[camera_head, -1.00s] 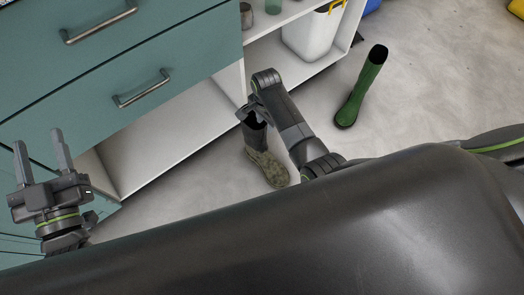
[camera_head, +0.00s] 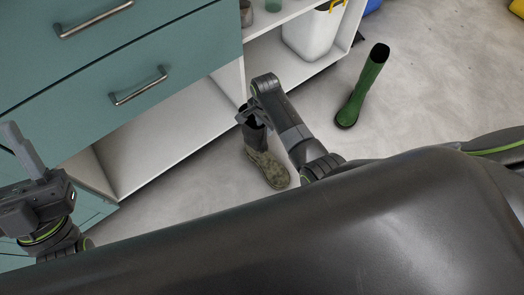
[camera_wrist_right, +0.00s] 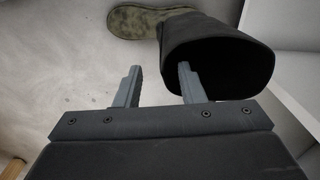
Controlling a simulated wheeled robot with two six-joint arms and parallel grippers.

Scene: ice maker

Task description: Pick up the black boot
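The black boot (camera_head: 254,137) stands upright on the floor in front of the open shelf, with a black shaft and a mottled olive foot. My right gripper (camera_head: 243,112) is at the top of its shaft. In the right wrist view the gripper (camera_wrist_right: 158,85) is open. One finger lies over the dark opening of the boot (camera_wrist_right: 215,57) and the other is outside the shaft, with the rim between them. Contact cannot be told. My left gripper (camera_head: 22,150) is at the left edge by the drawers, empty and partly cut off; one finger shows clearly.
A green boot (camera_head: 361,88) stands on the floor to the right. A teal drawer cabinet (camera_head: 130,62) and a white shelf (camera_head: 165,148) are behind on the left. A white bin (camera_head: 312,36) sits on the shelf.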

